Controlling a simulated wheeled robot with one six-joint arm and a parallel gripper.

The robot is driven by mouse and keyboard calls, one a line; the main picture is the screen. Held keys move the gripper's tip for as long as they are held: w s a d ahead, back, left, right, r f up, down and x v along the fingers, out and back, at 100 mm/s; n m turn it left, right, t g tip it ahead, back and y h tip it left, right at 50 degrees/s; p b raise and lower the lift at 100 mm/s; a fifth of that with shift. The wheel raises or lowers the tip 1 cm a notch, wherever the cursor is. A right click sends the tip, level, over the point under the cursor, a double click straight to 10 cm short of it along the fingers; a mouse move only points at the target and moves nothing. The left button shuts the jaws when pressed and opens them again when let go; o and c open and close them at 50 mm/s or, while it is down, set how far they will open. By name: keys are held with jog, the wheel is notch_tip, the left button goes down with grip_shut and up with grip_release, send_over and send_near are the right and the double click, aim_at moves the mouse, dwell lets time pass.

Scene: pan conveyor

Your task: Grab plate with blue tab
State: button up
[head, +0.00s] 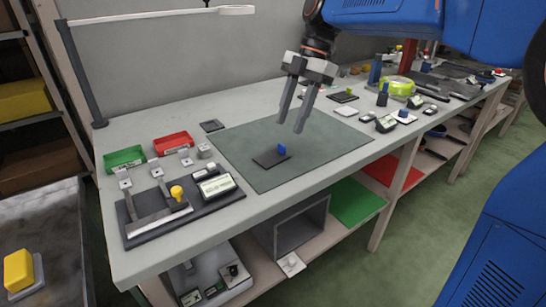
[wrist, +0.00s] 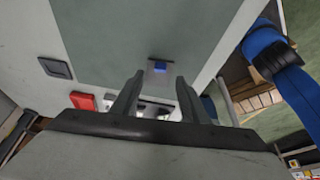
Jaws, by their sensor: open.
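The plate (head: 264,159) is a small dark flat piece with an upright blue tab (head: 282,149) near its right end. It lies on the green mat (head: 325,165) on the workbench. In the wrist view the blue tab (wrist: 159,68) shows just beyond the fingertips, with the plate around it. My gripper (head: 292,127) is open and empty, its two fingers pointing down above the mat. It is above the plate and looks apart from it. In the wrist view my gripper's fingers (wrist: 160,76) stand on either side of the tab's line.
A red tray (head: 173,143) and a green tray (head: 125,159) stand left of the mat. A dark fixture with a yellow knob (head: 177,193) is at the front left. A lamp arm (head: 160,16) overhangs the back left. Several small items stand right of the mat. The mat around the plate is clear.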

aim_at(271, 154)
jog(key=shift+x, duration=3.1)
jog(key=shift+c, duration=0.6)
grip_shut()
